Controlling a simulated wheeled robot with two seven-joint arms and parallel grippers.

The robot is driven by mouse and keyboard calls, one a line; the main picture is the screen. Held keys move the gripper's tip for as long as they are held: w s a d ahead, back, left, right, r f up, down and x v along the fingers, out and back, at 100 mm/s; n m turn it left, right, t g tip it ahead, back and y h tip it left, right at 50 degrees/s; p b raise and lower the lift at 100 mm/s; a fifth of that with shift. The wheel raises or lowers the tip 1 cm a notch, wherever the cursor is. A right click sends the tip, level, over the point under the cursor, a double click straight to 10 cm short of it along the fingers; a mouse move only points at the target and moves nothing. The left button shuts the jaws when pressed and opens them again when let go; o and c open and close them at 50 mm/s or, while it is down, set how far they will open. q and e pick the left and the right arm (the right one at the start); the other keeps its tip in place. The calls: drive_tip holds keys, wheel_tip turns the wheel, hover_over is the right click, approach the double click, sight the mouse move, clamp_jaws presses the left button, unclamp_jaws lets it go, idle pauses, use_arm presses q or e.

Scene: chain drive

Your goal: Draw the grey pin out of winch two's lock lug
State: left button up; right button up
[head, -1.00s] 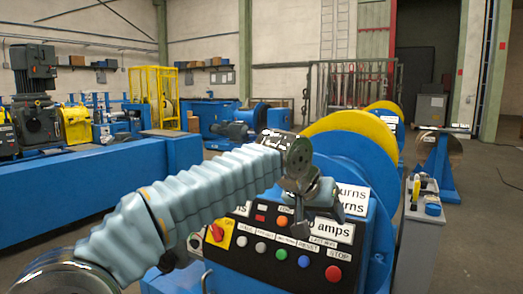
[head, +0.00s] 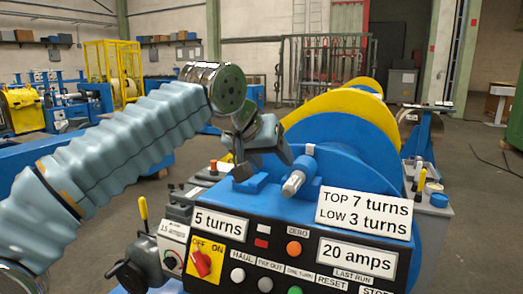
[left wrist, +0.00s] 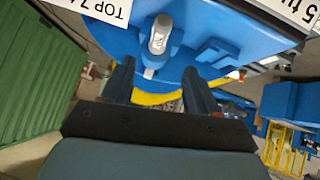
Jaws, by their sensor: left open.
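The grey pin (head: 293,184) sits in the blue lock lug (head: 300,165) on top of the winch's console, in front of the blue drum flange. Its light, rounded end sticks out toward me. My left gripper (head: 264,163) is open and empty, just left of and behind the pin in the head view. In the left wrist view the pin (left wrist: 158,38) stands beyond the two spread finger tips (left wrist: 158,72), roughly in line with the gap between them. I cannot tell that anything touches it. My right gripper is not in view.
The console panel (head: 295,262) with buttons and turns signs lies below the pin. The blue flange (head: 345,150) and yellow drum rim (head: 330,105) rise close behind. A yellow-handled lever (head: 143,210) stands at the left. A grey side stand (head: 425,200) is at the right.

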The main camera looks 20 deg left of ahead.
sight(291, 181)
use_arm(q)
drive_tip(key=x, duration=1.2)
drive_tip(key=shift+w+d+f, duration=0.1)
drive_tip(key=shift+w+f, duration=0.05)
drive_tip(key=shift+f, duration=0.1)
clamp_jaws()
